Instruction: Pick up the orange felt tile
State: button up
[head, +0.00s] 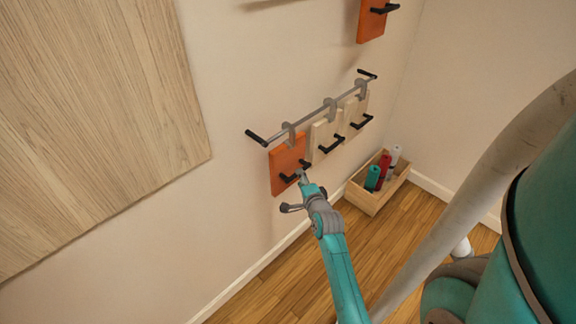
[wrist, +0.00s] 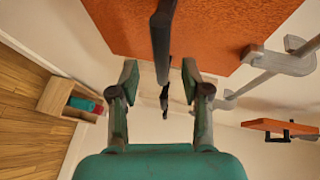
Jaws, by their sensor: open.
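An orange felt tile (head: 284,171) with a black bar handle (head: 296,171) hangs by a grey hook at the left end of a wall rail. My gripper (head: 296,193) is just in front of its lower part. In the wrist view the orange tile (wrist: 235,28) fills the top. Its black handle (wrist: 161,40) stands out toward the space between my two spread fingers (wrist: 160,80). The fingers are open and hold nothing. Whether a finger touches the handle is unclear. A second orange tile (head: 371,24) hangs higher at the right.
Two pale tiles (head: 326,132) with black handles hang right of the orange one on the same grey rail (head: 318,117). A wooden box (head: 365,199) with rolled items stands on the floor below. A large wood panel (head: 90,110) covers the left wall.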

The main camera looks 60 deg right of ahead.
aim_at(292, 161)
jog(key=x, duration=0.4)
jog(key=shift+s+d+r, duration=0.1)
jog(key=shift+d, duration=0.15)
grip_shut()
